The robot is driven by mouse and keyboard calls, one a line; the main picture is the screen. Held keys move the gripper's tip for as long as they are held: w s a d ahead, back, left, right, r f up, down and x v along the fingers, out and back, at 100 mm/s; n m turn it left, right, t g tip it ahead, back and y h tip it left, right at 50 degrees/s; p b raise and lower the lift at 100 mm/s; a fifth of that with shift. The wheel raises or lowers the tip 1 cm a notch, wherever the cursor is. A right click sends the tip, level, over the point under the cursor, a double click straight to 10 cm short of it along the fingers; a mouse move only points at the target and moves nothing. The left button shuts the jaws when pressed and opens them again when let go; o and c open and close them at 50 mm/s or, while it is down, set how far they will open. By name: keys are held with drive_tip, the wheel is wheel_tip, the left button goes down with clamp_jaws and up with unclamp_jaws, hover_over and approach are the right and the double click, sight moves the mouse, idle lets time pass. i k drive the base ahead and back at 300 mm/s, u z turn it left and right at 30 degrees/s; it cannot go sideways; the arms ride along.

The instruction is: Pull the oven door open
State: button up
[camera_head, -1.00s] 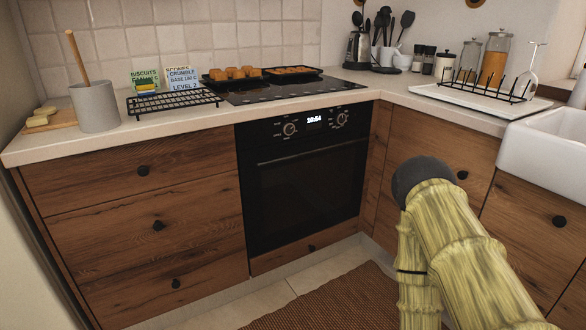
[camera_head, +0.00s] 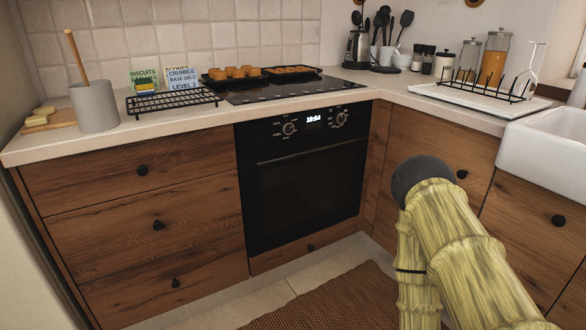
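The black oven (camera_head: 303,180) is built into the wooden cabinets below the counter. Its door (camera_head: 302,198) is shut, with a dark handle bar (camera_head: 305,150) across its top edge. Two knobs and a lit clock display (camera_head: 313,119) sit above the door. My arm, with a yellow-green bamboo-like surface and a dark rounded joint, reaches up at the lower right, to the right of the oven and apart from the door in the picture. My gripper does not show in this view.
Wooden drawers (camera_head: 150,225) stand left of the oven and cabinets on the right. A brown rug (camera_head: 330,302) lies on the floor in front. Two trays of baked food (camera_head: 232,75) sit on the hob (camera_head: 290,90). A white sink (camera_head: 548,150) is at right.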

sight(294, 189)
drive_tip(key=u, duration=0.05)
drive_tip(key=k, duration=0.55)
drive_tip(key=z, duration=0.3)
drive_tip(key=i, duration=0.65)
drive_tip(key=u, duration=0.65)
drive_tip(key=i, duration=0.45)
drive_tip(key=u, duration=0.45)
